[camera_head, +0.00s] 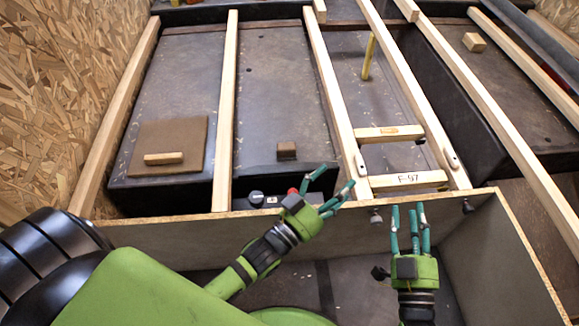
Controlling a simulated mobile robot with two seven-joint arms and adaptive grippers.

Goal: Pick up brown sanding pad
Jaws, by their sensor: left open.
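A small brown block (286,150), which looks like the brown sanding pad, sits near the front edge of the dark surface, right of the second wooden beam. My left gripper (335,188) is open and empty, in front of and to the right of the block, apart from it. Its fingers are spread and point to the upper right. My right gripper (408,208) is open and empty further right, its fingers pointing away from me near the front board. A flat brown square (190,133) lies on the dark surface at left.
A pale wooden block (164,158) lies on the brown square. Long wooden beams (226,110) divide the dark surface, and crosspieces (408,179) bridge two of them. A raised front board (165,240) stands before the surface. A yellow stick (368,57) stands further back.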

